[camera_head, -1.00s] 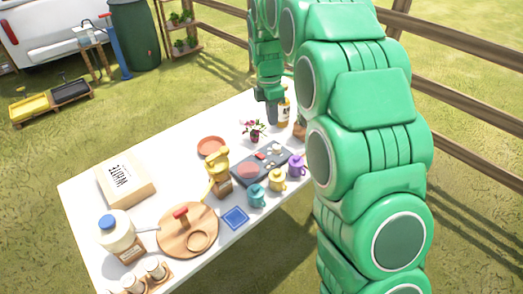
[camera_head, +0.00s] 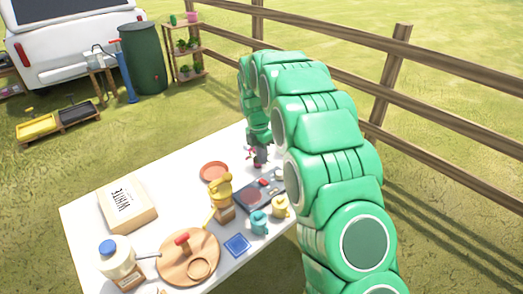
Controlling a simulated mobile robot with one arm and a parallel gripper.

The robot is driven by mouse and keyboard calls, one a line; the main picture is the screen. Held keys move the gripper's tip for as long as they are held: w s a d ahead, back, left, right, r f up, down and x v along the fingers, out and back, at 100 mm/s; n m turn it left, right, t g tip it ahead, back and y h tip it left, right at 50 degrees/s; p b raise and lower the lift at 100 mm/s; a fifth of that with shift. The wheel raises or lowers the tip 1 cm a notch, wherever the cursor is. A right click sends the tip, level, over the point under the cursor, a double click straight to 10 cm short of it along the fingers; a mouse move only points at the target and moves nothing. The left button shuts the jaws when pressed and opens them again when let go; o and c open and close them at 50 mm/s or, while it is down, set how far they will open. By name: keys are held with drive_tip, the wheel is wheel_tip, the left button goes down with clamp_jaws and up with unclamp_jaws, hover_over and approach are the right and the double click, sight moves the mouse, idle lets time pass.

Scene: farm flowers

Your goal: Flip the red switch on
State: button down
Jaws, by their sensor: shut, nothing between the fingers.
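A dark flat panel (camera_head: 270,194) lies on the right part of the white table. A small red piece (camera_head: 263,182), which looks like the red switch, sits on its top; its position, on or off, is too small to tell. A reddish round pad (camera_head: 249,195) is also on the panel. My gripper (camera_head: 260,163) is shut and empty, pointing down just behind the panel's far edge, close to the red piece but seemingly apart from it. My arm hides the panel's right surroundings.
A yellow grinder-like object (camera_head: 221,190), a teal cup (camera_head: 259,222) and a yellow cup (camera_head: 281,207) stand close around the panel. A terracotta saucer (camera_head: 214,171) lies to the left. A wooden board (camera_head: 170,265) and a box (camera_head: 127,204) are further left.

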sight(266, 183)
drive_tip(key=f, duration=0.6)
drive_tip(key=s+d+f, duration=0.1)
drive_tip(key=f, duration=0.2)
